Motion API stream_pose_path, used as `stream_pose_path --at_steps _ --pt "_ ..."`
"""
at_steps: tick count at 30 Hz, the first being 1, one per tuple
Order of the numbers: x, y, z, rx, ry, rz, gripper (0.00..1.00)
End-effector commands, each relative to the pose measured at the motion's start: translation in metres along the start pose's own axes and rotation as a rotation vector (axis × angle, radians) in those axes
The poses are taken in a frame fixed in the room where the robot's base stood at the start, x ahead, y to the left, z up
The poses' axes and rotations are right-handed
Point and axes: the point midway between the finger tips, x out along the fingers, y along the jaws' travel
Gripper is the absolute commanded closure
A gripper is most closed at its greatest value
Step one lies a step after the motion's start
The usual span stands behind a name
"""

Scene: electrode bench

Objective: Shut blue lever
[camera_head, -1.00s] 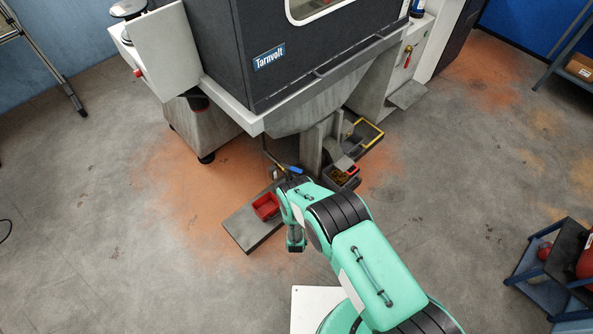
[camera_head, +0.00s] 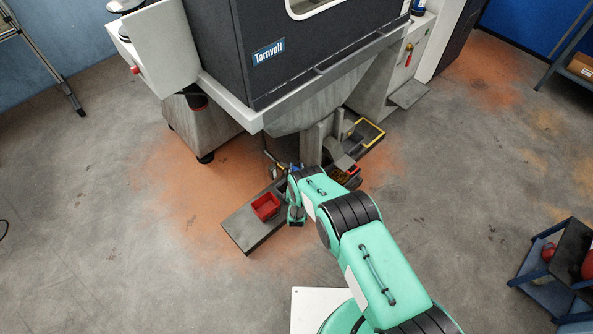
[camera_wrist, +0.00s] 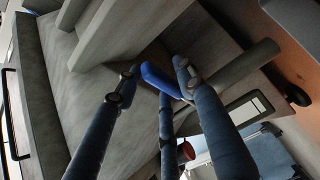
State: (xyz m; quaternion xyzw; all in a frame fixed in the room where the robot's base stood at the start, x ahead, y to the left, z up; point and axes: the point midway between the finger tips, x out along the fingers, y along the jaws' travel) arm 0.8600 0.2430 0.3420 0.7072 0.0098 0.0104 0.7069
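In the head view only a small bit of the blue lever (camera_head: 294,167) shows beside my wrist, under the machine. My arm covers the rest there, and my fingertips cannot be made out.
A grey pipe (camera_wrist: 245,62) runs just right of my right finger. A large grey panel (camera_wrist: 130,30) rises close behind the fingertips. In the head view, a red bin (camera_head: 266,206) sits on a grey slab left of my wrist; the machine (camera_head: 300,60) overhangs the area.

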Motion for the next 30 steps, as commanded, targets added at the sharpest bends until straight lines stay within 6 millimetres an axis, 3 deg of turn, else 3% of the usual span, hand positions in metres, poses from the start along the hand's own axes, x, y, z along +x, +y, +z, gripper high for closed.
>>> stream_pose_path --at_steps 12,18,30 --pt "0.0038 -0.0004 0.0001 0.000 0.000 -0.001 0.63" --pt "0.0037 -0.0004 0.0001 0.000 0.000 -0.001 1.00" --pt "0.0047 -0.0007 0.0013 -0.001 0.012 -0.002 1.00"
